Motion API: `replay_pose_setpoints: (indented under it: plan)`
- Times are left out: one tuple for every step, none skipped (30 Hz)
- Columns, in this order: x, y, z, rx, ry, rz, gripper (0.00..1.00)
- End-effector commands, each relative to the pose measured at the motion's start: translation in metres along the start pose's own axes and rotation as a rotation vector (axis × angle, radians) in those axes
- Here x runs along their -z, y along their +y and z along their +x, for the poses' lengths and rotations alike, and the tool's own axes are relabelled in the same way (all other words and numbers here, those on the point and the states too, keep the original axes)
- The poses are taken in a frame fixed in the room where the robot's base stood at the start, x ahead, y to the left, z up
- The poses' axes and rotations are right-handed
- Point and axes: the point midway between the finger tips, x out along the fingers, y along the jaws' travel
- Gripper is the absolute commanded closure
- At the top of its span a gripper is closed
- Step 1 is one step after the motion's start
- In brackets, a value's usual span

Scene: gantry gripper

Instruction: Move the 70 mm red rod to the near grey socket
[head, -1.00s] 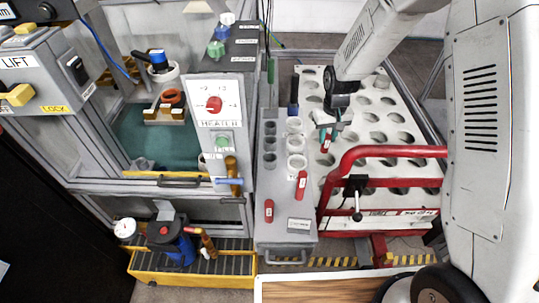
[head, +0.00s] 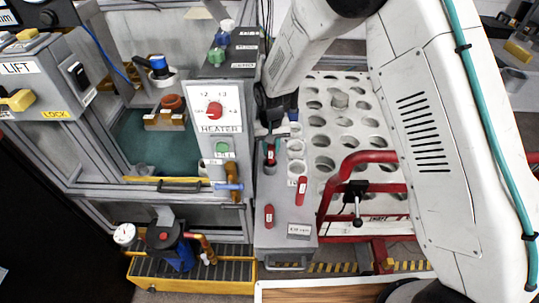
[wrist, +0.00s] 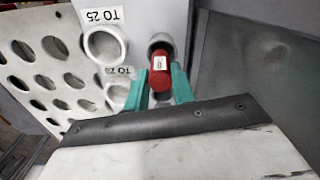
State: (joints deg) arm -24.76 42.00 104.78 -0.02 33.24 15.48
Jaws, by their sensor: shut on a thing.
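My gripper (head: 270,142) has teal fingers and is shut on a red rod (head: 270,155) with a white label. The rod is over the left column of grey sockets on the grey bench. In the wrist view the rod (wrist: 160,72) sits between the fingertips (wrist: 159,84), and a dark-mouthed grey socket (wrist: 160,43) shows just beyond its end. I cannot tell whether the rod's lower end is inside a socket. My wrist and the rod hide most of the grey sockets in the head view.
White ring sockets (head: 296,148) stand in a column just right of the rod. Two other labelled red rods are on the bench (head: 301,190) and nearer its front (head: 269,216). The heater box (head: 216,110) rises close on the left. A red rail (head: 350,170) bounds the right.

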Motion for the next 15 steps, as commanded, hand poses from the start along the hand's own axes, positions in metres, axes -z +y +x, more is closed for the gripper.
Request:
replay_pose_setpoints:
  plan:
    - [0.000, 0.000, 0.002, 0.000, 0.000, 0.000, 1.00]
    - [0.000, 0.000, 0.004, 0.000, 0.000, 0.000, 1.00]
    - [0.000, 0.000, 0.007, 0.000, 0.000, 0.000, 1.00]
    - [0.000, 0.000, 0.011, 0.000, -0.001, 0.000, 1.00]
    - [0.000, 0.001, 0.015, 0.000, -0.001, 0.000, 1.00]
    - [0.000, 0.001, 0.021, 0.000, -0.002, 0.000, 1.00]
    - [-0.001, 0.001, 0.025, -0.001, -0.002, 0.000, 1.00]
    - [-0.001, 0.001, 0.030, -0.001, -0.003, 0.000, 1.00]
    - [-0.001, 0.001, 0.036, 0.000, -0.002, 0.000, 1.00]
    - [0.000, -0.001, 0.039, 0.000, -0.001, -0.001, 1.00]
    - [0.000, -0.003, 0.041, 0.000, 0.000, -0.001, 1.00]
    - [0.001, -0.003, 0.042, 0.000, 0.000, 0.000, 1.00]
    - [0.001, -0.004, 0.042, 0.000, 0.000, 0.000, 1.00]
    - [0.001, -0.003, 0.042, 0.000, 0.001, 0.000, 1.00]
    - [0.001, -0.003, 0.041, 0.000, 0.001, 0.000, 1.00]
